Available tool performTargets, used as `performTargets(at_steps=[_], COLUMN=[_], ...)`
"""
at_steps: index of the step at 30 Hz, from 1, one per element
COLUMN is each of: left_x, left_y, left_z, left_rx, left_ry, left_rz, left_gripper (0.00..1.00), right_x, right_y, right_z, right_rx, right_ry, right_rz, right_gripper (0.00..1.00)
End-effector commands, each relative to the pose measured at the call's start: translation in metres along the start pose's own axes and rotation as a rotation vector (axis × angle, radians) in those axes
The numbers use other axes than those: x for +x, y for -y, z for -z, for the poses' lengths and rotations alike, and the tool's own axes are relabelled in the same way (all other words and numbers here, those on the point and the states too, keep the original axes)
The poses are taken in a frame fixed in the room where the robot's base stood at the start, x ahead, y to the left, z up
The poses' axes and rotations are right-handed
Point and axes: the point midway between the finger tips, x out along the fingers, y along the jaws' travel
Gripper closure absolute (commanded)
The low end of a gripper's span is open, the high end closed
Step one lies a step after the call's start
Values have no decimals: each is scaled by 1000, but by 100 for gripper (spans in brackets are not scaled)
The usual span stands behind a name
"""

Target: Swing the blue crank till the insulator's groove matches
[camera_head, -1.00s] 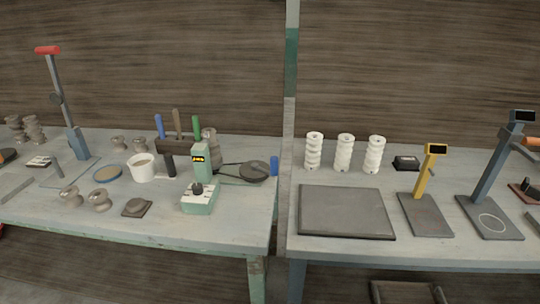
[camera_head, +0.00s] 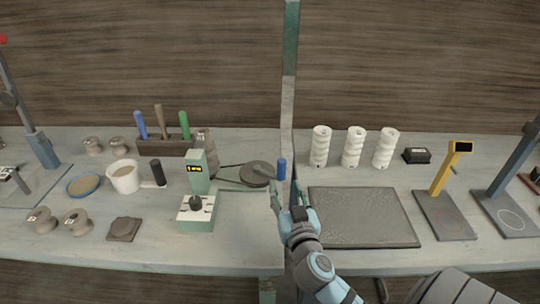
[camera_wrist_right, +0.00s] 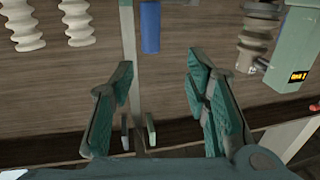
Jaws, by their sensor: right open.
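The blue crank handle (camera_head: 282,169) stands upright at the right end of the left bench, beside a dark round wheel (camera_head: 257,174). It also shows in the right wrist view (camera_wrist_right: 150,28), beyond the fingertips. My right gripper (camera_head: 294,188) is at the gap between the benches, just in front of and right of the handle, apart from it. In the right wrist view its fingers (camera_wrist_right: 160,66) are spread and empty. The green machine (camera_head: 198,180) has a lit yellow display. A grey-brown ribbed insulator (camera_wrist_right: 258,36) is beside it; its groove match cannot be read. My left gripper is not in view.
A green post (camera_head: 289,70) rises between the benches, close to my right gripper. White ribbed insulators (camera_head: 354,147) and a dark mat (camera_head: 364,216) are on the right bench. A white cup (camera_head: 123,177) and tool rack (camera_head: 170,147) are left of the machine.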

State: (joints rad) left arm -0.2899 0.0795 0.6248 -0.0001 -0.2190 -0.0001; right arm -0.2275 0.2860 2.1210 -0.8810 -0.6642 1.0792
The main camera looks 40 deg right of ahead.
Motion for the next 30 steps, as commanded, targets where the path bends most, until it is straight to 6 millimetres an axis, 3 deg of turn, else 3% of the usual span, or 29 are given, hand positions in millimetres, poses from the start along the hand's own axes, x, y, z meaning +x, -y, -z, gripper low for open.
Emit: performTargets(at_steps=[9, 15, 19, 25, 26, 30], left_x=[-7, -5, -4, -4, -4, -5], left_y=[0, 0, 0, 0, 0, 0], left_z=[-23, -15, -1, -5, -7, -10], left_rx=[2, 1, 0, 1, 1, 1], left_ry=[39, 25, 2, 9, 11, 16], left_rz=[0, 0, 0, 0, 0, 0], left_gripper=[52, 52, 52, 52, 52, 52], right_x=[87, 122, 130, 131, 131, 131], right_y=[-4, -3, -2, -2, -2, -1], right_z=[0, -2, -2, -2, -2, -2], right_rx=[-3, -2, -2, -2, -2, -2], right_ry=[3, 4, 5, 6, 6, 6], right_rz=[-9, -5, -4, -3, -3, -3], right_gripper=[57, 57, 57, 57, 59, 81])
